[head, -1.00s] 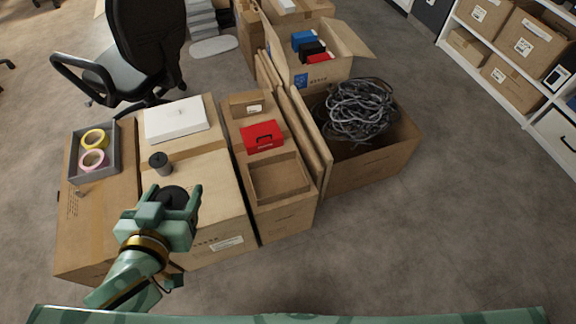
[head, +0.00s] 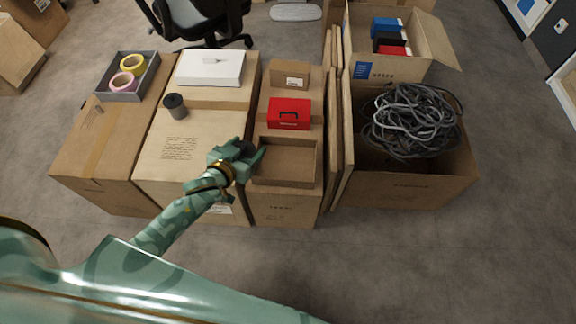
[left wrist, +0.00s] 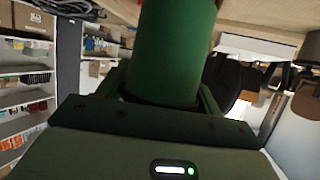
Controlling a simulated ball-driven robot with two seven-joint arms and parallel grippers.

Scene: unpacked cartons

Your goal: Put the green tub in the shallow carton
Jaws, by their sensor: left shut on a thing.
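The green tub (left wrist: 172,50) fills the middle of the left wrist view, upright between the fingers of my left gripper. In the head view my left gripper (head: 250,156) is shut on it, and mostly its dark round top (head: 244,147) shows there; the gripper hides the rest. The shallow carton (head: 287,182) is open and looks empty, just right of the gripper. The gripper is at the carton's left edge; I cannot tell how high the tub is above the cartons. My right gripper is not in view.
A red box (head: 289,113) sits just behind the shallow carton. A dark cylinder (head: 175,107), a white box (head: 211,67) and a grey tray (head: 120,96) with tape rolls stand to the left. Flat cardboard panels (head: 347,140) and a carton of cables (head: 410,190) are to the right.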

